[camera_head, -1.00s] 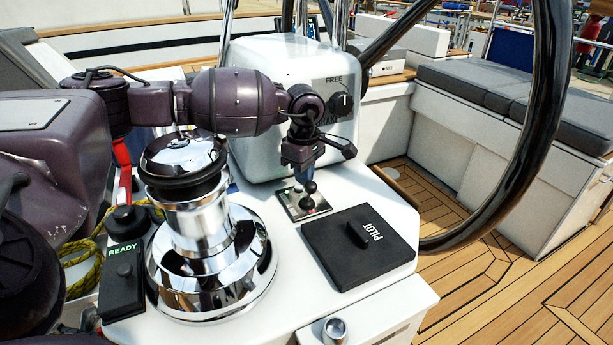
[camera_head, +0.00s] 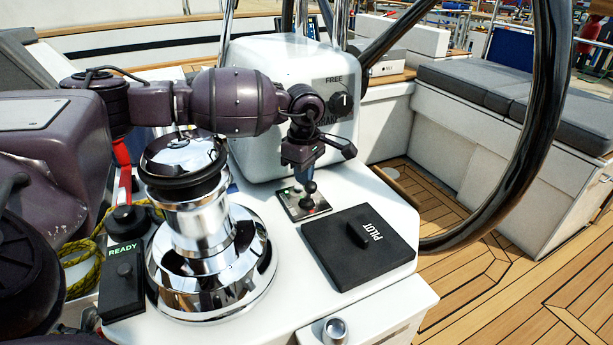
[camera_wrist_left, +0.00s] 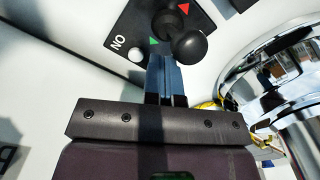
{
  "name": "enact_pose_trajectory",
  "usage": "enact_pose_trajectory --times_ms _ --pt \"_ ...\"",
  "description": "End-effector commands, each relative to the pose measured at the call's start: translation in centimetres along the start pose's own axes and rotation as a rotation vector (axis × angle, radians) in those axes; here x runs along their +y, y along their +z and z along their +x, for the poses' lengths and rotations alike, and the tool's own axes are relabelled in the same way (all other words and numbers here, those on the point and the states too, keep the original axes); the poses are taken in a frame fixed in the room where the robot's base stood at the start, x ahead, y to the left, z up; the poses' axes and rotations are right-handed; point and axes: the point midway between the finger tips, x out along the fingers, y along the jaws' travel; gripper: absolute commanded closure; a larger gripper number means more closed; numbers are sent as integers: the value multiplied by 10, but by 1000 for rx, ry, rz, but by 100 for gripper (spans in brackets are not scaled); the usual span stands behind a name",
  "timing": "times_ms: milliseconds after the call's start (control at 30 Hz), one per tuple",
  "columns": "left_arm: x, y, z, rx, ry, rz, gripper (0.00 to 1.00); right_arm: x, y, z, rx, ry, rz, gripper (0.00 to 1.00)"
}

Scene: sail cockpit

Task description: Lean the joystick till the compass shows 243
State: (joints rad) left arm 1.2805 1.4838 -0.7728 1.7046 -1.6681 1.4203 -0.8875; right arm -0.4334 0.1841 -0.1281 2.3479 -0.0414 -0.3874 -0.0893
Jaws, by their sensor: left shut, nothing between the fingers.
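The joystick (camera_head: 310,187) is a short black stick with a round knob on a small dark plate (camera_head: 293,208), on the white console. In the left wrist view the knob (camera_wrist_left: 191,46) stands over red and green arrow marks. My left gripper (camera_head: 302,176) points down right beside the joystick, on its far side in the head view. Its blue-grey fingers (camera_wrist_left: 163,75) are shut and empty, with their tips close to the stick; I cannot tell whether they touch it. No compass reading shows in either view. My right gripper is not in view.
A chrome winch (camera_head: 200,220) stands left of the joystick, under my left arm. A black PILOT cover (camera_head: 340,262) lies in front. A READY box (camera_head: 122,283) is at left. The wheel rim (camera_head: 535,130) curves at right. A FREE knob (camera_head: 342,104) is behind.

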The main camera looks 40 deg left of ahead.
Motion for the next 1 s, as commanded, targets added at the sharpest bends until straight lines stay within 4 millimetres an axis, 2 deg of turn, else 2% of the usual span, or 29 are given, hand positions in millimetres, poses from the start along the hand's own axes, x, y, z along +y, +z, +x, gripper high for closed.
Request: enact_pose_trajectory --times_ms 467,1000 --pt "0 0 0 -1 -1 0 100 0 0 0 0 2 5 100" --pt "16 -29 2 0 -3 -1 100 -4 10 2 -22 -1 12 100"
